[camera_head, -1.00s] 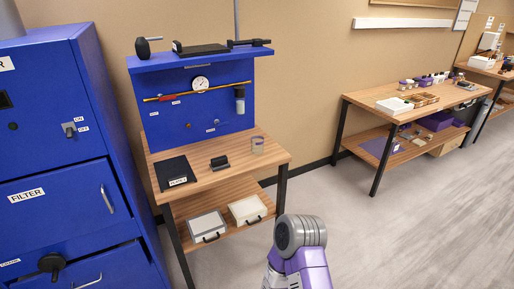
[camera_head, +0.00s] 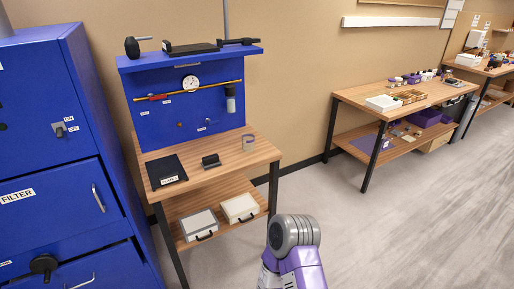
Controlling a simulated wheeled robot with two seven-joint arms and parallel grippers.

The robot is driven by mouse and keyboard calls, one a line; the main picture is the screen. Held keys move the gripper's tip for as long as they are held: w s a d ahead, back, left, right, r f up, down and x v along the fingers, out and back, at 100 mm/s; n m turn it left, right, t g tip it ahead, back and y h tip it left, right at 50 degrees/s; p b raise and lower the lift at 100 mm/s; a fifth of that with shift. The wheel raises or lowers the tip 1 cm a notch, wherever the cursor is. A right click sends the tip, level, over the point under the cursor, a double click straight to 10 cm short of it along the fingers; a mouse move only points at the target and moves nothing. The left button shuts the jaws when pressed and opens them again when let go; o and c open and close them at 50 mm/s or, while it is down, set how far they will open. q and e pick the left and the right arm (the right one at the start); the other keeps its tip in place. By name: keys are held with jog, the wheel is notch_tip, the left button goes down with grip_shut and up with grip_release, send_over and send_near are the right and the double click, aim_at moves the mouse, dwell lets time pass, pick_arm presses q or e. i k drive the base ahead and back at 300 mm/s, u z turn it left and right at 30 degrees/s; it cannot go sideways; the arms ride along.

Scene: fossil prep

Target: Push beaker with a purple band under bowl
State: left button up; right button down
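A small clear beaker with a purple band (camera_head: 249,142) stands upright near the right end of the wooden workbench with the blue back panel. I cannot make out a bowl for certain; small items on the far right bench are too small to tell. One purple and grey arm link of mine (camera_head: 292,250) shows at the bottom centre. Neither gripper is in view.
The workbench (camera_head: 225,162) also holds a black mat (camera_head: 166,171) and a small dark block (camera_head: 211,161). Two white cases (camera_head: 239,208) sit on its lower shelf. A blue cabinet (camera_head: 50,150) stands at left. Another bench (camera_head: 360,101) is at right. Floor between is clear.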

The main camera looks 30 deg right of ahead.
aim_at(248, 143)
jog(key=u, duration=0.1)
jog(key=k, duration=0.35)
jog(key=z, duration=1.7)
jog(key=i, duration=2.3)
jog(key=u, duration=0.75)
